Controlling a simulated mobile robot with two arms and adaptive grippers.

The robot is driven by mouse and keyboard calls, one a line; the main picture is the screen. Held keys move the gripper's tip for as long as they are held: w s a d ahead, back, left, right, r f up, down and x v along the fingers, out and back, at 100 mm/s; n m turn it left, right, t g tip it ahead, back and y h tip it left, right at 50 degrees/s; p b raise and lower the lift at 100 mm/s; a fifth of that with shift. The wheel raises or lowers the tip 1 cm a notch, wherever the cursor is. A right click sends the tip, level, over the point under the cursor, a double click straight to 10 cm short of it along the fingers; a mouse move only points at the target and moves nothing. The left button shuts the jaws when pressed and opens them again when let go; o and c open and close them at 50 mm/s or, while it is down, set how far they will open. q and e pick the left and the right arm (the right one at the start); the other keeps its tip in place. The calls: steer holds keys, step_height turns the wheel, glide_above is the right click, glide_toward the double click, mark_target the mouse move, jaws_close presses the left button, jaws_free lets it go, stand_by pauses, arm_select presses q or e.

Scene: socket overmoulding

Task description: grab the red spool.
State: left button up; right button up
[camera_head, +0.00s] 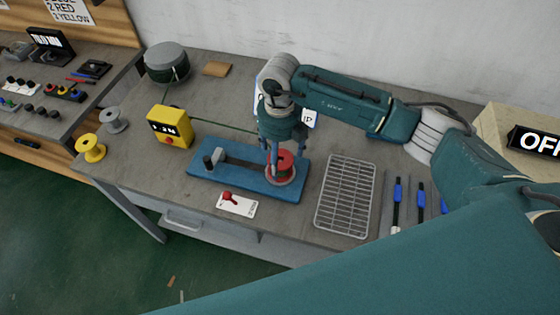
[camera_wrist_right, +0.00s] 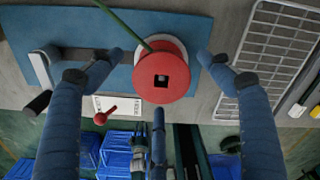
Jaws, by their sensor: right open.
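The red spool (camera_head: 285,165) sits upright on a grey round seat at the right end of a blue base plate (camera_head: 215,178). My right gripper (camera_head: 279,160) is directly above and around it, pointing down. In the right wrist view the red spool (camera_wrist_right: 162,74) shows its round top with a square hole, and a green strand runs from it. The blue fingers of my right gripper (camera_wrist_right: 158,75) are spread apart on both sides of the spool, with a gap to it. My left gripper is not in view.
A wire rack (camera_head: 346,195) stands right of the base plate, and a white card with a red lever (camera_head: 237,204) lies in front. A yellow box (camera_head: 170,127) stands to the left. Yellow (camera_head: 90,148) and grey (camera_head: 113,120) spools are at the table's left edge.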

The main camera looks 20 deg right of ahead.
mark_target(280, 160)
step_height(280, 160, down, 3)
steer(key=shift+s+r+p, duration=0.1)
steer(key=shift+s+p, duration=0.05)
steer(key=shift+p, duration=0.25)
steer(key=shift+f, duration=0.2)
steer(key=shift+c, duration=0.5)
steer(key=c, duration=0.8)
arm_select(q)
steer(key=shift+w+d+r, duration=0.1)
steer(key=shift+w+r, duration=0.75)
arm_select(e)
steer(key=c, duration=0.5)
